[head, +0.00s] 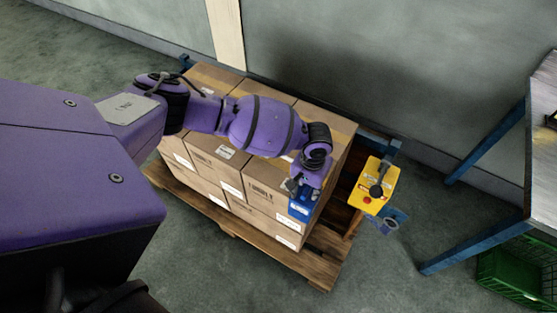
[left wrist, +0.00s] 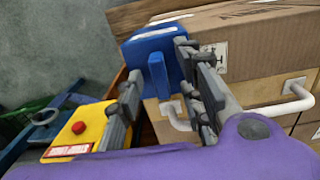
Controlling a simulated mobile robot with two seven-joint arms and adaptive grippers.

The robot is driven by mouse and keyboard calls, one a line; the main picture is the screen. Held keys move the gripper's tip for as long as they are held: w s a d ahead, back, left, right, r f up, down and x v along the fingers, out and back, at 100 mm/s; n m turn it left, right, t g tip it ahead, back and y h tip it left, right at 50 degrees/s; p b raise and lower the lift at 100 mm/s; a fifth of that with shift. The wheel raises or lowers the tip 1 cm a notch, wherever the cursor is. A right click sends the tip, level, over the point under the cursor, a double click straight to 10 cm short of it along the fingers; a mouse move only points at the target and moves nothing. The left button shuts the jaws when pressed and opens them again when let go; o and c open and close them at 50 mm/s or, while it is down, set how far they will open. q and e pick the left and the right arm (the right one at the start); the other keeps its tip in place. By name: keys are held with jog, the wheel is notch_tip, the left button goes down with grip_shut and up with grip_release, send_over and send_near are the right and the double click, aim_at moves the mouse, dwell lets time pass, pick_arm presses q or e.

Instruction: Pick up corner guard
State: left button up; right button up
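The blue corner guard (head: 302,207) sits at the near right corner of the stacked cardboard boxes. In the left wrist view the corner guard (left wrist: 146,46) has a blue upright tab facing the camera. My left gripper (head: 297,187) is at the corner guard. In the left wrist view its two grey fingers (left wrist: 160,72) stand apart, one on each side of the tab, with visible gaps. The gripper is open and holds nothing. My right gripper is not in view.
Cardboard boxes (head: 218,152) stand on a wooden pallet (head: 322,270). A yellow box with a red button (head: 370,188) stands just right of the pallet. A blue-legged table (head: 490,140) and a green crate (head: 510,272) are at the right. White curved handles (left wrist: 293,103) show near the boxes.

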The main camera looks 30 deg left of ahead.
pick_arm(q)
jog(key=shift+w+r, duration=0.15)
grip_shut()
dwell(0.4)
